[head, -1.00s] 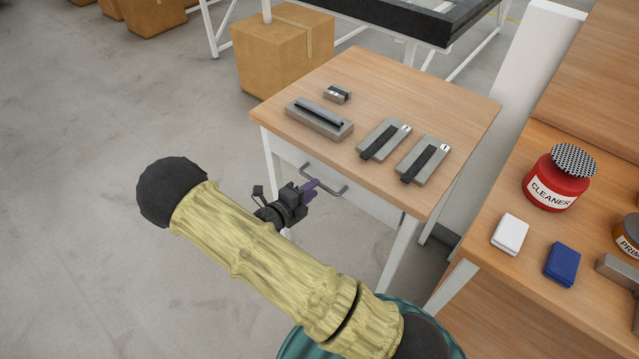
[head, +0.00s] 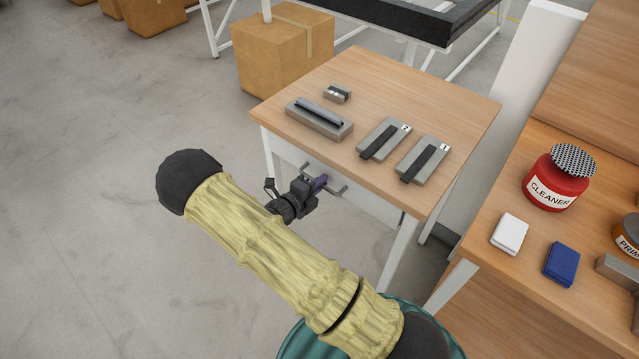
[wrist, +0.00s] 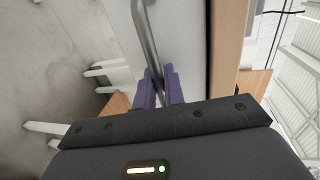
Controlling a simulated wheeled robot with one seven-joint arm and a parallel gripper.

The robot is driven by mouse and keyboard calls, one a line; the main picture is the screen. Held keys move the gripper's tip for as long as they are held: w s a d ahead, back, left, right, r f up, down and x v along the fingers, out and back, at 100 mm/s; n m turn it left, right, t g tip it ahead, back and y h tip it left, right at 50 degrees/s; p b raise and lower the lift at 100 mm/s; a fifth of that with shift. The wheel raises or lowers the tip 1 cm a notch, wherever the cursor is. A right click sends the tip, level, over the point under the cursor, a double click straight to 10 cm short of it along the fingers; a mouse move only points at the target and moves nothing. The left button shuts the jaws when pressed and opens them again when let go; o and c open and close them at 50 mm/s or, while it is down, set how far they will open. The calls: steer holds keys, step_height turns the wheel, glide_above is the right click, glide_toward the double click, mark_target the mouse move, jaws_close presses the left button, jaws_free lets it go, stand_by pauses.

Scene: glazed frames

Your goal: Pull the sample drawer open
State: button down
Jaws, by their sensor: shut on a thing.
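The sample drawer (head: 366,203) has a pale front under the top of the small wooden table (head: 455,90). Its dark metal bar handle (head: 340,190) stands out from the front. My gripper (head: 319,184) is at the handle and its purple fingers are closed around the bar. In the wrist view the fingers (wrist: 159,88) sit on either side of the handle (wrist: 147,38), close to the drawer front (wrist: 185,45). The drawer looks closed, flush under the tabletop. My forearm hides part of the floor in front of the table.
Grey blocks with dark strips (head: 385,140) lie on the tabletop. At right, a wooden bench holds a red cleaner jar (head: 553,185), a white box (head: 509,234) and a blue box (head: 562,264). A cardboard box (head: 275,55) stands behind. Floor at left is clear.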

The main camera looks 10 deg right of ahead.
steer(key=f+p+v, duration=0.2)
steer(key=v, duration=0.9)
steer(key=f+p+v, duration=0.3)
steer(key=v, duration=0.9)
steer(key=shift+v, duration=0.75)
steer(key=shift+f, duration=0.1)
steer(key=c, duration=1.6)
jaws_free()
steer(key=b+v, duration=0.2)
steer(key=v, duration=1.5)
steer(key=shift+s+a+b, duration=0.15)
steer(key=shift+a+b, duration=0.05)
steer(key=shift+b, duration=0.15)
